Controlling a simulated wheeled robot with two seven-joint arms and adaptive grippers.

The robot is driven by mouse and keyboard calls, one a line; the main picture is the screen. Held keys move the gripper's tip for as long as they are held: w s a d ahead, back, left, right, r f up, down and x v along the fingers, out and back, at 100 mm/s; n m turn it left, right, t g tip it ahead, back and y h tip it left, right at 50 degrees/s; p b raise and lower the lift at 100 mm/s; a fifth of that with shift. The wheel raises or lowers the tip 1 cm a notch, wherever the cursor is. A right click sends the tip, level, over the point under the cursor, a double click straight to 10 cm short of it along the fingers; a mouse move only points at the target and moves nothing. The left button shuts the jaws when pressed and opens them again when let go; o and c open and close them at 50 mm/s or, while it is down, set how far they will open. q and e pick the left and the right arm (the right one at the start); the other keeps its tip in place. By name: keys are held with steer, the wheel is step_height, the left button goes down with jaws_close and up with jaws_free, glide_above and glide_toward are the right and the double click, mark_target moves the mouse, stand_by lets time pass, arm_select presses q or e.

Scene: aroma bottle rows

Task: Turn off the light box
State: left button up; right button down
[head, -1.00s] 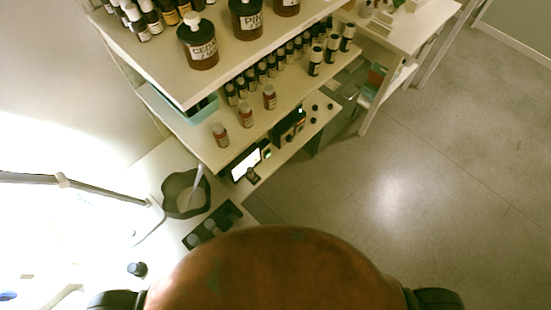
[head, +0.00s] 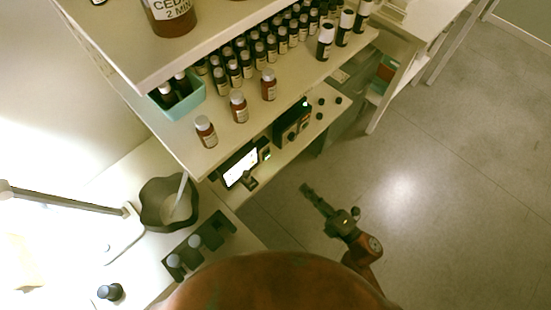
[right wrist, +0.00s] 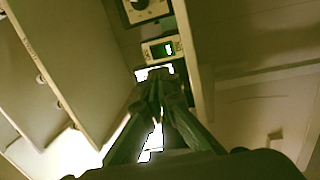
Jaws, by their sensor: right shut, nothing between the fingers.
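The light box (head: 240,167), a bright white lit panel with a dark edge, is on the lower shelf. A small dark piece (head: 249,181) stands at its front right corner. My right gripper (head: 306,190) is over the floor in the head view, to the right of the light box and apart from it in the picture. Its fingers are shut and empty. In the right wrist view, the fingers (right wrist: 160,84) partly cover a bright white area (right wrist: 152,148) that looks like the lit panel. My left gripper is not in view.
A small device with a green display (right wrist: 160,49) and a dial box (right wrist: 146,10) are further along the shelf. Brown bottles (head: 238,107) stand on the shelf above. A dark bowl (head: 168,204) and a black tray (head: 198,245) are at left. The floor at right is clear.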

mark_target(268, 154)
steer(key=shift+s+a+r, duration=0.15)
steer(key=shift+a+r, duration=0.05)
steer(key=shift+r, duration=0.15)
steer(key=x, duration=1.3)
steer(key=shift+a, duration=0.2)
steer(key=shift+w+a+r, duration=0.1)
steer(key=shift+w+a, duration=0.15)
steer(key=shift+w, duration=0.05)
